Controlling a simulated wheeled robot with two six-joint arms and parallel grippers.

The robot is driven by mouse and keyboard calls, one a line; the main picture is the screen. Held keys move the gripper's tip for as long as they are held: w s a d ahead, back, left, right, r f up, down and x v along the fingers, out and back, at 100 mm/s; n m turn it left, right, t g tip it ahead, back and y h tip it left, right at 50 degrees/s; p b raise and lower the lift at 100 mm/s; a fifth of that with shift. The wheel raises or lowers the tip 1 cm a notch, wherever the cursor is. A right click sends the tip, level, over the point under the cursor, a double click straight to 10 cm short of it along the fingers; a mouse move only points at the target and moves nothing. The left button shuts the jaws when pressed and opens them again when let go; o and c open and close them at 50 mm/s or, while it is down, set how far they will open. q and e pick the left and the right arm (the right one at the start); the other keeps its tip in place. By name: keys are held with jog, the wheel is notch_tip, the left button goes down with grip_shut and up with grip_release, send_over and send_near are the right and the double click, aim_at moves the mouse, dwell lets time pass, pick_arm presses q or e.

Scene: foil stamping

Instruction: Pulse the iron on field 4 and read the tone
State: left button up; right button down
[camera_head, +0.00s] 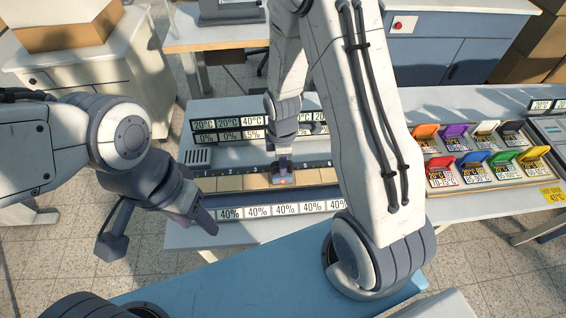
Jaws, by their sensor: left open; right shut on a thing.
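A strip of tan fields (229,184) runs across the device on the middle table. My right gripper (284,160) comes down over the middle of this strip and is shut on a small tool, apparently the iron (283,177). My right arm hides part of the strip and displays.
Upper displays (228,130) read 20°C, 20°C, 40°C over 0%, 0%, 5%; others are partly hidden. Lower displays (285,211) read 40%. Boxes (72,32) stand back left.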

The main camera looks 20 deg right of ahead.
notch_tip(320, 180, up, 5)
jog(key=p, duration=0.4)
jog(key=shift+f, duration=0.2)
jog(key=shift+f, duration=0.2)
dwell(1.0)
